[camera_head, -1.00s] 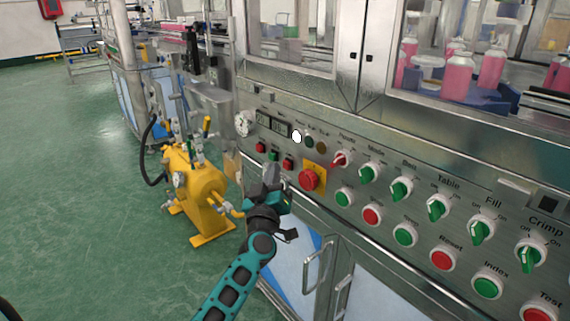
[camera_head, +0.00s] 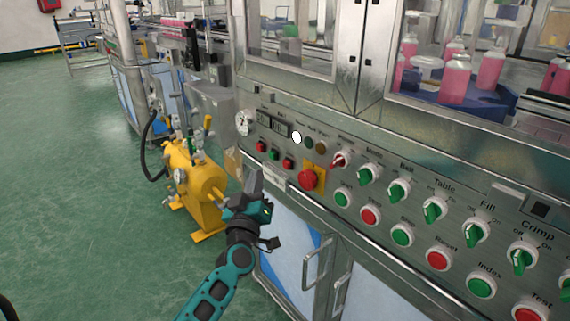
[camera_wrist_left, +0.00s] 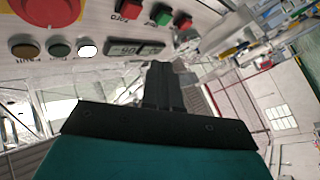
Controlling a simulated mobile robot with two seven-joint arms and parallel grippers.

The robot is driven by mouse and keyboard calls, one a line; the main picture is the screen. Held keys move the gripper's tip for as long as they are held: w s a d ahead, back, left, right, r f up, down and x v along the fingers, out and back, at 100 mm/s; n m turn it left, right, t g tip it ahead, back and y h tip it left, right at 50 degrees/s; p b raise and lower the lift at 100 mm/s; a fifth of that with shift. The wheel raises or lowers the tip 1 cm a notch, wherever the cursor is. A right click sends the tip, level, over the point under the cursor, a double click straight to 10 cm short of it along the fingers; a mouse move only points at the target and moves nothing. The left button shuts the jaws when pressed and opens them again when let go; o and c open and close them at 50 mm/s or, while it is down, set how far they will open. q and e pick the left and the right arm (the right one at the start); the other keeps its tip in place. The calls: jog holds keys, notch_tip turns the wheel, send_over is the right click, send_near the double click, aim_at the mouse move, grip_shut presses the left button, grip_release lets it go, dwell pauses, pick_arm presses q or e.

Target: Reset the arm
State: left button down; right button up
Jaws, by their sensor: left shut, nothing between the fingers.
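My left gripper (camera_head: 254,183) is shut and empty in the head view. It points up in front of the machine's control panel (camera_head: 330,215), to the lower left of the red emergency stop button (camera_head: 309,179). A gap seems to lie between the fingers and the panel. In the left wrist view the closed fingers (camera_wrist_left: 162,85) point toward the panel's small display (camera_wrist_left: 137,48). My right gripper is in neither view.
A yellow tank (camera_head: 198,185) with valves and gauges stands on the green floor, left of my gripper. Cabinet doors with metal handles (camera_head: 316,262) are below the panel. Pink bottles (camera_head: 455,79) stand behind glass at upper right. Open floor (camera_head: 70,180) lies at left.

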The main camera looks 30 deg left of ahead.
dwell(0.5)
